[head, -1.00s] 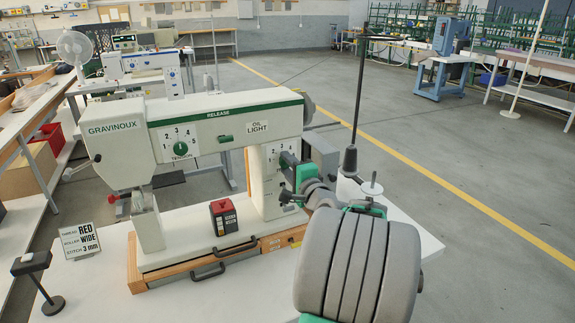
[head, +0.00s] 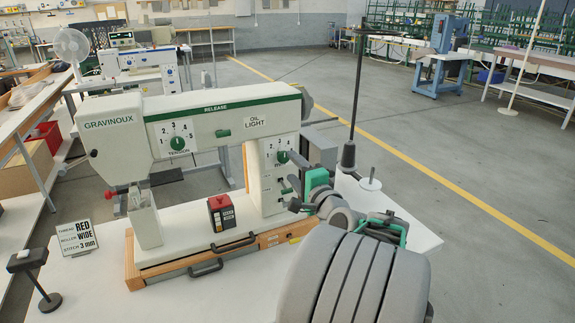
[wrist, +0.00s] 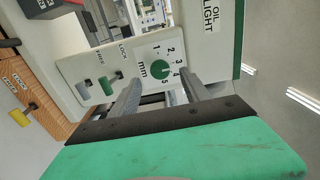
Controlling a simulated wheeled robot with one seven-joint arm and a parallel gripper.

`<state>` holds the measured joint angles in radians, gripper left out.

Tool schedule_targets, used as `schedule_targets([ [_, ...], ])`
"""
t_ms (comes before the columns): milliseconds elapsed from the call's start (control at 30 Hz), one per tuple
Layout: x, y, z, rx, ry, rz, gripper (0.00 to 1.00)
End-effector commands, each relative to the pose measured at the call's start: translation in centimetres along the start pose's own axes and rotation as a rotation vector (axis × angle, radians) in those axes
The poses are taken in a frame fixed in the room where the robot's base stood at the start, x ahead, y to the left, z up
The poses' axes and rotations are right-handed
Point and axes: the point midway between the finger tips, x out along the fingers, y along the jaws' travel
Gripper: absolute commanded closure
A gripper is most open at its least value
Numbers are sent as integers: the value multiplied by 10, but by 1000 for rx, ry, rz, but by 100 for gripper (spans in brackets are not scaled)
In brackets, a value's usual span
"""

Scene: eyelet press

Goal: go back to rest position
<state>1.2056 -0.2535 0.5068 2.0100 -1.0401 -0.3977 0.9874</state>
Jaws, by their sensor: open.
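My gripper (head: 297,184) is at the right-hand pillar of the white-and-green press machine (head: 230,112) in the head view. In the wrist view its two grey fingers (wrist: 160,82) are spread apart with nothing between them. They point at the machine's panel, with a green "mm" dial (wrist: 160,72) numbered 1 to 5 beyond the fingertips. A LOCK/FREE slider (wrist: 110,85) sits left of the dial. Whether the fingers touch the panel cannot be told. My arm fills the lower right of the head view.
A red-and-black box (head: 221,213) stands on the machine's base. A sign (head: 79,238) reads thread red, roller wide, stitch 3 mm. A black stand (head: 27,262) is at the left front. A thread post (head: 349,155) rises behind my gripper. Open floor (head: 480,250) lies to the right.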

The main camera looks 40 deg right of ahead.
Motion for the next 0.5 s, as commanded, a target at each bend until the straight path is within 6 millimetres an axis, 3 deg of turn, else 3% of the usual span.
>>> schedule_targets([
  [167, -22, 0, -1, -1, 1, 0, 45],
  [500, -22, 0, 0, 1, -1, 0, 45],
])
